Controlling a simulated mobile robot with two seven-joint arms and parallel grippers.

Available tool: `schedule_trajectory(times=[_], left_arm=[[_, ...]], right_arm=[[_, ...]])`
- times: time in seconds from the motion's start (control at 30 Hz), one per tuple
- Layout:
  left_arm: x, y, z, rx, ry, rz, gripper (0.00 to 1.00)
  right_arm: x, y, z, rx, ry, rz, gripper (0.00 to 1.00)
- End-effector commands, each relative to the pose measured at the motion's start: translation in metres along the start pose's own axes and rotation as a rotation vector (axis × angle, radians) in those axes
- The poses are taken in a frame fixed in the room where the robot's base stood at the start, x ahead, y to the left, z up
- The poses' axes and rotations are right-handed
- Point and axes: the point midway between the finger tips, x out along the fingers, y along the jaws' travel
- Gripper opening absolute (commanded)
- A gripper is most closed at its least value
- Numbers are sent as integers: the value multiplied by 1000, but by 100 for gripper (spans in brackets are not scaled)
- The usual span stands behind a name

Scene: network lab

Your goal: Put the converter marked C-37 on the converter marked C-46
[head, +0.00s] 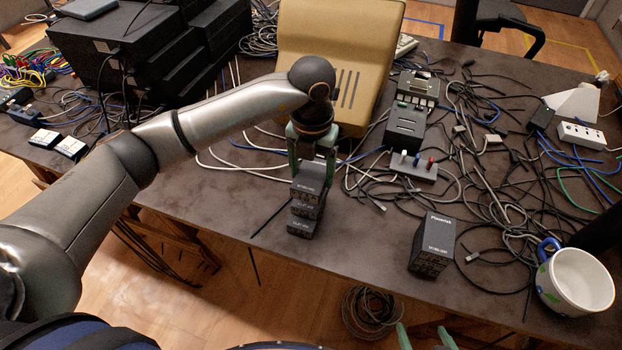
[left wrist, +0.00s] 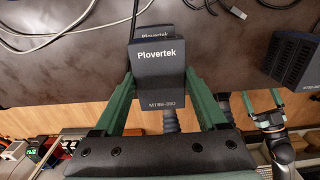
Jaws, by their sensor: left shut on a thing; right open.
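My left gripper (head: 313,165) is shut on a dark box-shaped converter (head: 309,178). In the left wrist view this held converter (left wrist: 158,75) reads Plovertek and sits between the green fingers (left wrist: 158,100). Directly below it in the head view are a middle converter (head: 306,207) and a bottom converter (head: 301,227), stacked. I cannot tell whether the held one touches the middle one. Another dark Plovertek converter (head: 432,247) stands apart to the right. No C-37 or C-46 mark is readable. My right gripper (head: 425,338) is open and empty at the bottom edge.
A white mug with blue handle (head: 577,282) stands at the right front. Tangled cables (head: 490,180) cover the right of the table. A beige case (head: 340,60) stands behind my left gripper, black boxes (head: 150,50) at back left. The table's front left (head: 215,205) is mostly clear.

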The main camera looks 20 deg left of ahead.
Motion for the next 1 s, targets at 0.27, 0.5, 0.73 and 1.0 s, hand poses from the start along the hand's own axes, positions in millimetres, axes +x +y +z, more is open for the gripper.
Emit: schedule_trajectory(times=[0.27, 0.5, 0.73, 1.0], left_arm=[[31, 4, 5, 1, 4, 0, 1], [39, 4, 7, 1, -1, 0, 1], [44, 4, 6, 0, 0, 0, 77], [43, 4, 6, 0, 0, 1, 100]], right_arm=[[-3, 0, -1, 1, -4, 2, 100], [-4, 1, 0, 1, -5, 2, 100], [-1, 1, 2, 1, -7, 2, 100], [-2, 0, 2, 1, -8, 1, 100]])
